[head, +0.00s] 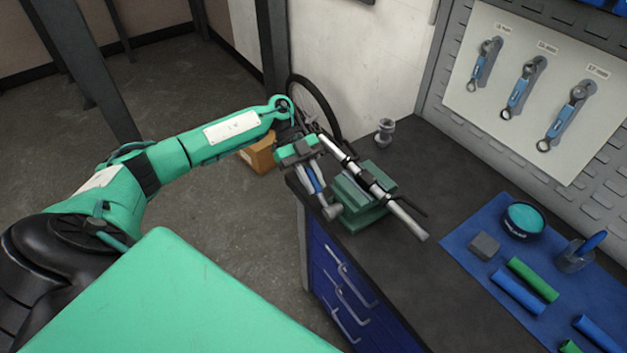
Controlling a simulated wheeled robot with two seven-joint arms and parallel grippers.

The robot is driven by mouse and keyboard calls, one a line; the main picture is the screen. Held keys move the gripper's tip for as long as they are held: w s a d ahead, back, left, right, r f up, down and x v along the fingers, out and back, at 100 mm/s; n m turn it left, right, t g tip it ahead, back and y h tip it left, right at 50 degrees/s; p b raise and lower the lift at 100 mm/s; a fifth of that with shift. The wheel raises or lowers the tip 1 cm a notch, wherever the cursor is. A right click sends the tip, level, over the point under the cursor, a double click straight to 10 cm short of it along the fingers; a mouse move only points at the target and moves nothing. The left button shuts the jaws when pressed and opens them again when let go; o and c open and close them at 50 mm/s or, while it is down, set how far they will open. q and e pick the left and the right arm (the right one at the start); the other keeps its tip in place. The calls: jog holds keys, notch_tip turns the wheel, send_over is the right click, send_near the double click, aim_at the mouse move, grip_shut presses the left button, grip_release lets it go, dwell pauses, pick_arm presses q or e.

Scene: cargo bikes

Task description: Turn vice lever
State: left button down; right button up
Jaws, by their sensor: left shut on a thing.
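The green vice (361,217) stands on the dark worktop near its left corner. A silver tube (405,218) lies slanted across the top of the vice. The vice lever (332,211) shows only as a small metal end at the vice's left side, beside my fingertips. My left gripper (324,200) reaches down to it from the upper left, with its fingers shut on the lever. The fingers hide most of the lever. My right gripper is not in view.
A blue mat (463,248) on the right bears a teal tin (524,219), a grey block (484,246) and rolled grips. Wrenches (518,88) hang on the wall board. Blue drawers (335,280) are below the worktop. A bicycle wheel (322,100) and cardboard box (259,157) are behind.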

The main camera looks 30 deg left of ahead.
pick_arm(q)
jog(key=c, duration=1.3)
grip_release()
jog(key=shift+a, duration=0.1)
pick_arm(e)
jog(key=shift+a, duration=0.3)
pick_arm(q)
jog(key=shift+w+a, duration=0.1)
jog(key=b+v, duration=0.4)
jog(key=v, duration=0.9)
jog(key=shift+a, duration=0.25)
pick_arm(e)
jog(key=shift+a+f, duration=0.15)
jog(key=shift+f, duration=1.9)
pick_arm(q)
jog(key=shift+w+r, duration=0.15)
